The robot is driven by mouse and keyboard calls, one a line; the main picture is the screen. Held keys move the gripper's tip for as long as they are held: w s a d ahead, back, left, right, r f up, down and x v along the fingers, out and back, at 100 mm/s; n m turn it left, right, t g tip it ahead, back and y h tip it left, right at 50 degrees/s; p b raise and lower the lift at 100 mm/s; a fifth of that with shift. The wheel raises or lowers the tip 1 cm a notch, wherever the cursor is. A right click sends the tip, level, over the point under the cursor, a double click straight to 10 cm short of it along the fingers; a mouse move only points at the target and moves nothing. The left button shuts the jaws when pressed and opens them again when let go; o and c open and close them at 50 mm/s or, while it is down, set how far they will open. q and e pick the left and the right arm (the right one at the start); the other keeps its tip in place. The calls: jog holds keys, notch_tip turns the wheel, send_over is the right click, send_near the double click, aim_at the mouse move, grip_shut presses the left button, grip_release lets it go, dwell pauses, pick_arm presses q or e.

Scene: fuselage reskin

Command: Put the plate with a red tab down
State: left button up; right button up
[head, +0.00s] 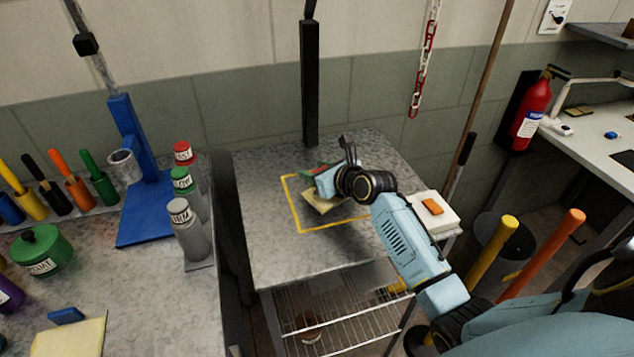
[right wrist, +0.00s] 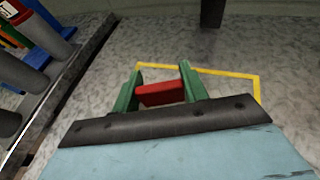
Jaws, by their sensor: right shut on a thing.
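My right gripper (head: 318,172) reaches over a grey metal-topped table (head: 285,255). In the right wrist view its two green fingers (right wrist: 158,88) are shut on the red tab (right wrist: 162,93). The pale yellow plate (head: 322,205) shows partly below the gripper in the head view, inside the yellow square outline (head: 298,218) on the tabletop. The gripper hides much of the plate, and I cannot tell whether it touches the table. The plate does not show clearly in the right wrist view. My left gripper is not in view.
A similar pale plate (head: 70,338) with a blue tab lies on the left bench. Labelled bottles (head: 188,232) stand at that bench's right edge. A black post (head: 310,85) rises behind the table. A white box (head: 436,213) with an orange block is at right. The front tabletop is clear.

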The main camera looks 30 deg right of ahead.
notch_tip(320, 180, down, 3)
jog(key=shift+r+b, duration=0.15)
jog(key=shift+b, duration=0.15)
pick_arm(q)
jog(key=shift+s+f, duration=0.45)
pick_arm(e)
jog(key=o, duration=1)
jog(key=shift+o, duration=0.2)
jog(key=shift+r, duration=0.1)
pick_arm(q)
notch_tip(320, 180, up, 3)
jog(key=p, duration=0.2)
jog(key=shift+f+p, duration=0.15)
jog(key=shift+p, duration=0.2)
pick_arm(e)
jog(key=v, duration=1.2)
